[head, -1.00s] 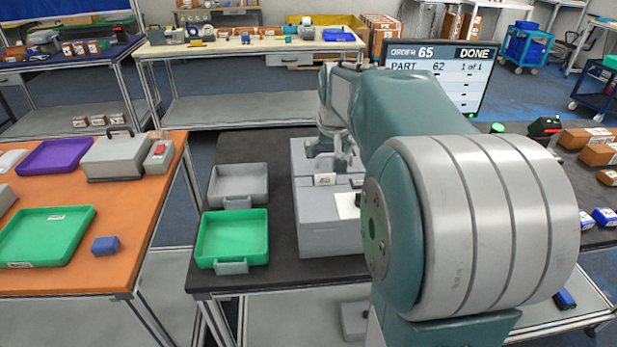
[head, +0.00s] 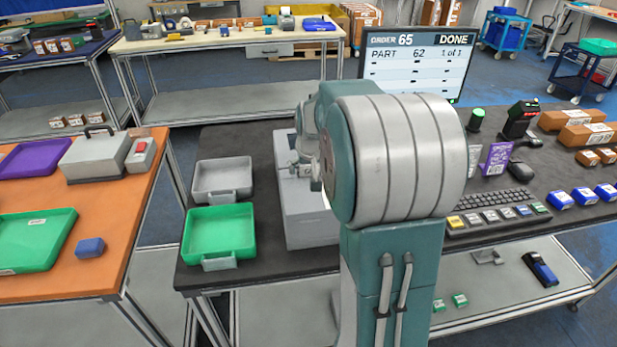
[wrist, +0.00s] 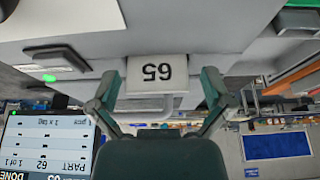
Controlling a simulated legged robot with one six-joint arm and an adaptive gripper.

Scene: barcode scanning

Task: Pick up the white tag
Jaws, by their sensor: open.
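The white tag (wrist: 157,70) with a black 65 shows upside down in the wrist view, against a grey box. A light grey loop or bar lies just below it in that picture. My gripper (wrist: 160,84) is open, with one finger on each side of the tag. I cannot tell whether the fingers touch it. In the head view my gripper (head: 305,170) is at the grey box (head: 308,228) on the dark table, and my arm hides the tag.
A green tray (head: 220,232) and a grey tray (head: 222,180) lie left of the box. A monitor (head: 418,68) stands behind. A keyboard (head: 495,217), a purple card (head: 495,160) and several small boxes lie to the right.

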